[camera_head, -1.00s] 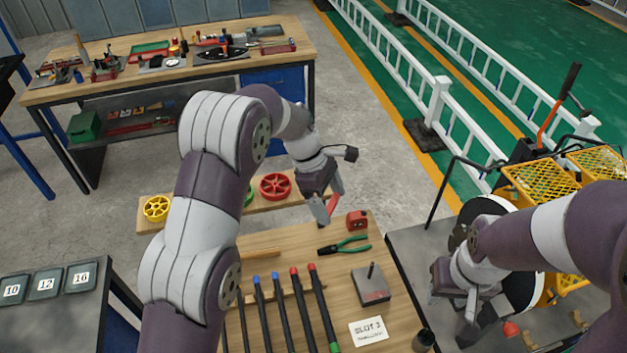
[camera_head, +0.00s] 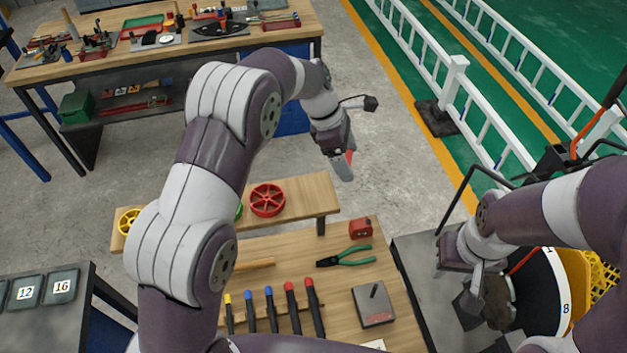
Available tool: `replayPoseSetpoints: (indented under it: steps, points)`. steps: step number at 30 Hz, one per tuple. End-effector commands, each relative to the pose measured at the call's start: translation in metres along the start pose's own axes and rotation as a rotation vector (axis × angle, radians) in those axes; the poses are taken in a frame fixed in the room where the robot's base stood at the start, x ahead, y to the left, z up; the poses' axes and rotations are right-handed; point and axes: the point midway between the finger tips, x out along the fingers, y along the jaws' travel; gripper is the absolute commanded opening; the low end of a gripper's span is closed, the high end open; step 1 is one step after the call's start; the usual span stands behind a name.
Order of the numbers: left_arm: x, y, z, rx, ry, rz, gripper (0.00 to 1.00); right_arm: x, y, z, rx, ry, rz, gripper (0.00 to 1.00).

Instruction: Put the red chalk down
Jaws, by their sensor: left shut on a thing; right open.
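My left gripper (camera_head: 344,168) is shut on the red chalk (camera_head: 350,156). Only a small red part of the chalk shows between the fingers; the rest is hidden. The gripper is beyond the far right end of the wooden shelf board and appears above the grey floor. My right gripper (camera_head: 472,292) is at the right, over the grey surface beside the wooden bench (camera_head: 345,300). It is open, and its fingertips are partly hard to make out against the dark parts behind.
On the bench are a red tape measure (camera_head: 361,228), green-handled pliers (camera_head: 345,257), a grey block with a pin (camera_head: 374,305) and several capped rods (camera_head: 293,305). Behind is a shelf board with a red wheel (camera_head: 267,200). A white fence (camera_head: 455,85) stands at the right.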

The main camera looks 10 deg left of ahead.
Motion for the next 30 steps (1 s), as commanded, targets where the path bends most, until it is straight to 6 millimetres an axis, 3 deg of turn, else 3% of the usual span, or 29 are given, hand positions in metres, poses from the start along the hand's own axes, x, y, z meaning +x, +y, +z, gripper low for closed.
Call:
replayPoseSetpoints:
  steps: [1,3,9,12,17,29,30]
  points:
    - [0.009,-0.003,-0.022,-0.006,0.0,0.001,0.6,0.015,0.0,0.002,0.0,0.0,0.0,0.41]
    - [0.011,-0.006,-0.044,-0.005,0.0,0.002,0.6,0.02,0.0,0.003,0.0,0.0,0.0,0.41]
    - [0.013,-0.013,-0.085,-0.001,0.0,0.0,0.6,0.021,0.0,0.003,0.0,0.0,0.0,0.41]
    - [0.018,-0.014,-0.092,-0.001,0.0,-0.002,0.6,0.014,0.0,0.002,0.0,0.0,0.0,0.41]
    - [0.042,-0.014,-0.102,0.0,0.001,-0.003,0.6,-0.003,0.0,-0.001,0.0,0.001,0.0,0.41]
    - [0.055,-0.014,-0.107,0.001,0.001,0.0,0.6,0.002,0.0,0.0,0.0,0.0,0.0,0.41]
    - [0.055,-0.014,-0.107,0.001,0.001,0.0,0.87,0.002,0.0,0.0,0.0,0.0,0.0,0.41]
